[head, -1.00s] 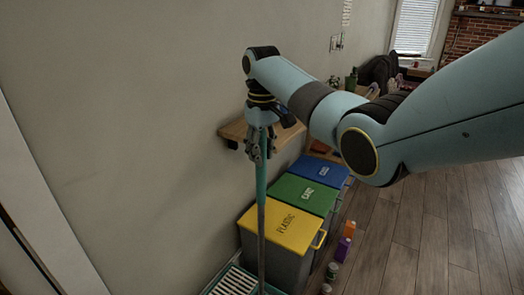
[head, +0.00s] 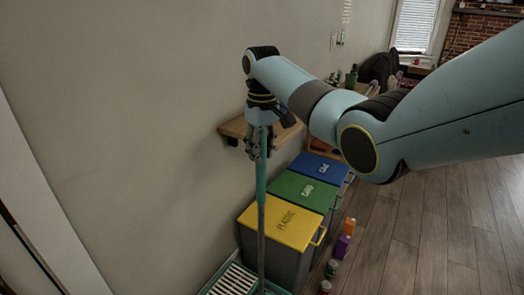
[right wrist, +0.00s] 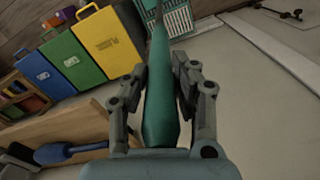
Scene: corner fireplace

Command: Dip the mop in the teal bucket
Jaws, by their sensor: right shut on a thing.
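My right gripper (head: 258,148) is shut on the upper teal part of the mop handle (head: 261,192). The handle hangs nearly upright and runs down past the bottom of the head view. The teal bucket (head: 277,290), with a pale slatted top, shows in part at the bottom edge, and the handle crosses in front of it. The mop head is out of view, so I cannot tell whether it is in the bucket. In the right wrist view the handle (right wrist: 160,105) runs between both fingers toward the bucket (right wrist: 172,20). My left gripper is not in view.
Yellow (head: 283,222), green (head: 302,190) and blue (head: 320,167) lidded bins stand in a row behind the bucket. A wooden shelf (head: 235,130) juts from the wall near my gripper. Small bottles (head: 343,245) stand beside the bins. The wooden floor at right is clear.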

